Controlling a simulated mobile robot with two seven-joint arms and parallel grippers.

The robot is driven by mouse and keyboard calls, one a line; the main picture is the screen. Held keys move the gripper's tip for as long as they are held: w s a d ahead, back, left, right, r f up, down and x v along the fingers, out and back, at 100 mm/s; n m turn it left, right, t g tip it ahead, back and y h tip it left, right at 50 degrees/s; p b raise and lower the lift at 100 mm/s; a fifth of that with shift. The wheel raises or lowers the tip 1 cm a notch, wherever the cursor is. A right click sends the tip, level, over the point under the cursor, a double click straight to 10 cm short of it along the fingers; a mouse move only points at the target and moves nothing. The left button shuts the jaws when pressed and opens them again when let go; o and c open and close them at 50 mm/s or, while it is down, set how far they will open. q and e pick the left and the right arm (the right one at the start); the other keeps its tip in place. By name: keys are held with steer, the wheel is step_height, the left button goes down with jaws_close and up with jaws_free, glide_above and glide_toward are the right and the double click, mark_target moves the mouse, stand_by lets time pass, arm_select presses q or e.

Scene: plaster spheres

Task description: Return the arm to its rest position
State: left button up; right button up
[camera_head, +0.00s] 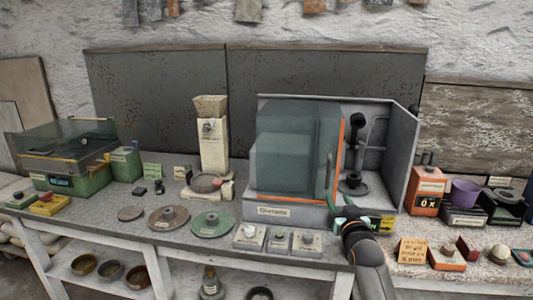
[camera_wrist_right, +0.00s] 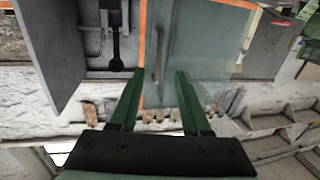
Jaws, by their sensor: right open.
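My right gripper (camera_head: 346,207) is in front of the lower right part of a grey machine cabinet (camera_head: 402,165), close to the glass door's orange edge. In the right wrist view its two green fingers (camera_wrist_right: 158,78) are spread apart with nothing held between them. The glass door (camera_wrist_right: 205,45) and its upright handle (camera_wrist_right: 157,52) appear beyond the fingertips; whether a finger touches the door is unclear. The door (camera_head: 290,150) covers the left part of the cabinet, and the right part stands open. My left gripper is not in view.
A dark press fixture (camera_head: 354,150) stands inside the open part. Control boxes (camera_head: 278,240) line the bench front, left of my right arm. An orange box (camera_head: 426,190) and a purple cup (camera_head: 465,192) stand to the right. A green disc (camera_head: 212,224) lies left.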

steer(key=s+a+f+n+g+y, duration=0.1)
steer(key=s+a+f+g, duration=0.1)
steer(key=s+f, duration=0.75)
steer(key=s+a+f+n+g, duration=0.1)
steer(key=s+f+g, duration=0.1)
steer(key=s+f, duration=0.8)
steer(key=s+a+f+g+y, duration=0.1)
steer(key=s+a+f, duration=0.1)
steer(key=s+f, duration=0.2)
steer(key=s+a+f+g, duration=0.2)
steer(key=s+f, duration=0.3)
steer(key=s, duration=0.6)
steer(key=s+a+f+g+y, duration=0.1)
steer(key=s+a+f, duration=0.1)
steer(key=s+f, duration=0.3)
steer(key=s, duration=0.2)
steer(key=shift+s+n+y, duration=0.3)
steer(key=shift+s+n, duration=0.1)
